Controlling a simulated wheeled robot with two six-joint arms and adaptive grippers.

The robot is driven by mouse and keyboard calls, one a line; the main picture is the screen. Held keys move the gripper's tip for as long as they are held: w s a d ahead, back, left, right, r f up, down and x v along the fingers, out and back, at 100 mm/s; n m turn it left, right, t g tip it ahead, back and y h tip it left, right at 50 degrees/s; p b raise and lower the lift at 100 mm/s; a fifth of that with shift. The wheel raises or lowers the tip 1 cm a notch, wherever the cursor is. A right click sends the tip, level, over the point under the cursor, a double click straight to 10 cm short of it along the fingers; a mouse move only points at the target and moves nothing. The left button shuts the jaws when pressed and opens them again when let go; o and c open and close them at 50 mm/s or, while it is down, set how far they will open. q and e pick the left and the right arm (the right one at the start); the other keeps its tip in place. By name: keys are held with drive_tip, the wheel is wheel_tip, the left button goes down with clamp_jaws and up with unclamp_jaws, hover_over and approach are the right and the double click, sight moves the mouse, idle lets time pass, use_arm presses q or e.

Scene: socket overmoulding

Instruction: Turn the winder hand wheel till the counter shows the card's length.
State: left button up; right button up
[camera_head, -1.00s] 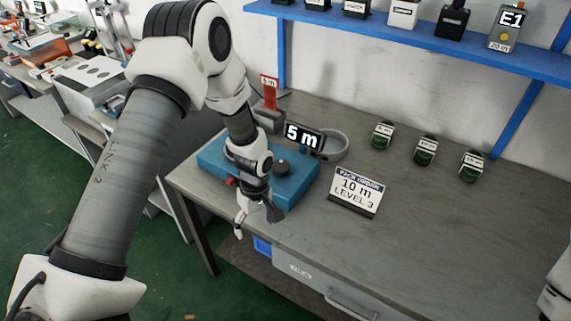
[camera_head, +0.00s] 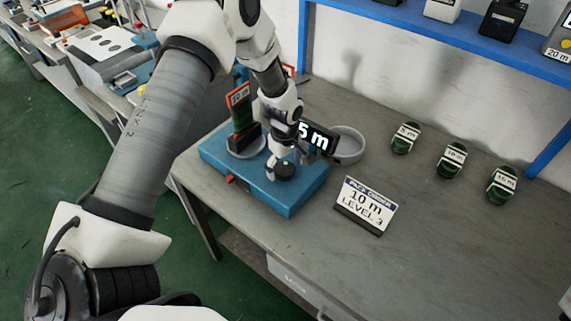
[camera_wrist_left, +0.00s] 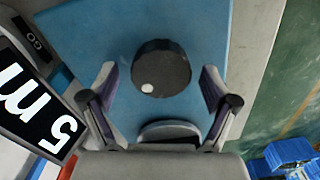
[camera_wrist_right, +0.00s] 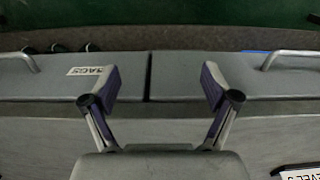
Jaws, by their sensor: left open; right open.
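The winder is a blue box (camera_head: 225,158) on the bench, with a black round hand wheel (camera_head: 285,173) on top. In the left wrist view the hand wheel (camera_wrist_left: 172,62) has a white dot near its rim. My left gripper (camera_wrist_left: 158,78) is open above it, one finger on each side, with gaps visible. In the head view this gripper (camera_head: 282,160) partly hides the wheel. The counter (camera_head: 318,138) reads 5 m; it also shows in the left wrist view (camera_wrist_left: 38,105). The card (camera_head: 365,205) reads 10 m, LEVEL 3. My right gripper (camera_wrist_right: 160,75) is open and empty.
A red tag (camera_head: 238,95) and dark green coil stand on the winder's left. Several green labelled coils (camera_head: 452,160) lie to the right. A blue shelf (camera_head: 450,45) runs above. The right wrist view shows grey drawers (camera_wrist_right: 50,85).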

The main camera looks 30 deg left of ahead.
use_arm(q)
drive_tip(key=shift+w+f, duration=0.2)
drive_tip(key=shift+f, duration=0.05)
drive_tip(key=shift+s+r, duration=0.3)
drive_tip(key=shift+c, duration=0.4)
drive_tip(key=shift+s, duration=0.15)
drive_tip(key=c, duration=1.1)
drive_tip(key=shift+d, duration=0.1)
